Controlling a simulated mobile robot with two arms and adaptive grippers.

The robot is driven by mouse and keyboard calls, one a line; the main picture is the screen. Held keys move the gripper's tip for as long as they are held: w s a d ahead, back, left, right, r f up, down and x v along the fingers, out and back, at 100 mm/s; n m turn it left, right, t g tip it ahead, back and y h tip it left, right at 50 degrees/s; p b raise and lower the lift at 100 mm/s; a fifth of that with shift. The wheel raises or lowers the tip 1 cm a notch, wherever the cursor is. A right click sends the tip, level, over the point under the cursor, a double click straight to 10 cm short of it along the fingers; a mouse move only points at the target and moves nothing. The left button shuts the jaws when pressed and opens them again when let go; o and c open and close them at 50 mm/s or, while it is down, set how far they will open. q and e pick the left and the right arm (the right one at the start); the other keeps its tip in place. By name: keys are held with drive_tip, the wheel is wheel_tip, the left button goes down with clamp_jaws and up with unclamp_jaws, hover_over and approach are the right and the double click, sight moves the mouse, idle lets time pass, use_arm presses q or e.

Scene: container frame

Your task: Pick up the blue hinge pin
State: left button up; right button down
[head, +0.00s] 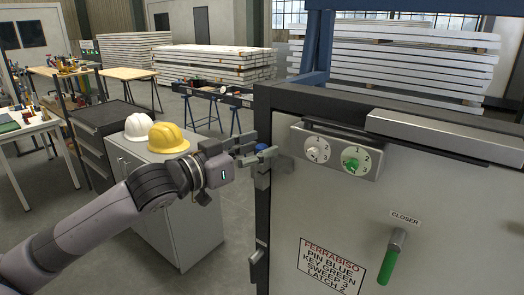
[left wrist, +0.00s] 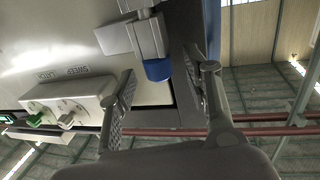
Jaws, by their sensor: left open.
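The blue hinge pin (head: 267,150) shows as a small blue cap on a grey hinge at the left edge of the pale door panel (head: 330,205). In the left wrist view the blue cap (left wrist: 157,70) sits at the end of the grey hinge barrel (left wrist: 148,38). My left gripper (head: 248,150) is open, with its fingers pointing at the hinge. In the left wrist view its two fingers (left wrist: 160,82) stand on either side of the cap, with a visible gap to each. Much of the pin is hidden inside the hinge. My right gripper is not in view.
A control box with a white dial (head: 316,149) and a green dial (head: 355,159) is on the door. A closer with a green handle (head: 388,266) and a sign (head: 331,266) are lower. A grey cabinet (head: 190,215) holds white (head: 138,126) and yellow (head: 168,137) helmets behind my arm.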

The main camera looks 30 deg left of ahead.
use_arm(q)
drive_tip(key=shift+c, duration=0.5)
clamp_jaws()
